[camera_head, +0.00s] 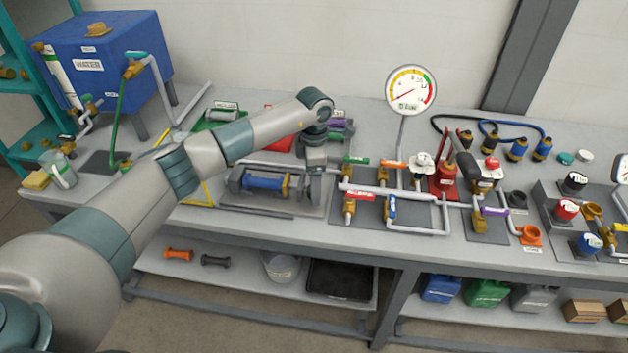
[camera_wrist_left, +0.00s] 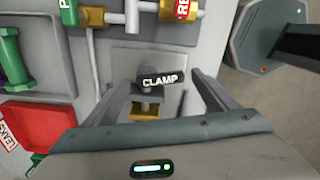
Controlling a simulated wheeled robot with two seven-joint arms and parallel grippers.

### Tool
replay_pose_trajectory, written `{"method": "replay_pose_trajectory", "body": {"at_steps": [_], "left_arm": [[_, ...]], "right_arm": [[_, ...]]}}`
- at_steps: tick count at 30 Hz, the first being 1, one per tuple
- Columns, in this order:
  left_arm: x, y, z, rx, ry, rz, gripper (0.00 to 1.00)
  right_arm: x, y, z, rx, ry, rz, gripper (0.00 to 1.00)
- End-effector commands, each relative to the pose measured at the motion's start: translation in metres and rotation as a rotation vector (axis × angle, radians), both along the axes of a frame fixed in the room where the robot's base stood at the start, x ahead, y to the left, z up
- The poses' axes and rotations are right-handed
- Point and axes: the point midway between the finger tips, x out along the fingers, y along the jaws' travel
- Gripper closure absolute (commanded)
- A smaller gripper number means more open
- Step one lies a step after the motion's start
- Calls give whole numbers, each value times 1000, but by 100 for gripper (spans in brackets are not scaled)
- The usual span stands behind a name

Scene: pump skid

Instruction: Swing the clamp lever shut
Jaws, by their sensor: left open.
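The clamp lever (camera_wrist_left: 160,80) is a short black bar labelled CLAMP in the left wrist view. It lies roughly crosswise above a grey plate (camera_wrist_left: 130,60), with a brass block (camera_wrist_left: 145,112) just below it. My left gripper (camera_wrist_left: 165,92) is open, with one finger on each side of the lever; I see gaps between the fingers and the bar. In the head view my left gripper (camera_head: 315,172) points down at the right end of a grey cradle holding a blue cylinder (camera_head: 265,181). The lever is hidden or too small to tell there. My right gripper is out of view.
Pipes with a green-handled valve (camera_head: 355,160) and a red-handled valve (camera_head: 357,195) stand just right of the left gripper. A red tray (camera_wrist_left: 40,128) lies on the far side. A gauge (camera_head: 410,90) rises behind. The bench's front edge is near the cradle.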

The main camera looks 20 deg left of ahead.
Motion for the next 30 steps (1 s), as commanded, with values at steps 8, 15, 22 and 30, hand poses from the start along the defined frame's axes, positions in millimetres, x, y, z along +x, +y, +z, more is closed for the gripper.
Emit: {"method": "replay_pose_trajectory", "body": {"at_steps": [8, 15, 22, 30], "left_arm": [[0, 0, 0, 0, 0, 0, 62], [0, 1, -2, 1, -2, -28, 62], [0, 4, -5, 2, -4, -150, 62], [-1, 6, -1, 1, -2, -257, 62]], "right_arm": [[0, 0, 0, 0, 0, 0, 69], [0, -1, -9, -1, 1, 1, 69], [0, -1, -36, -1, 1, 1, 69], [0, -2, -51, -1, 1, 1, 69]]}}
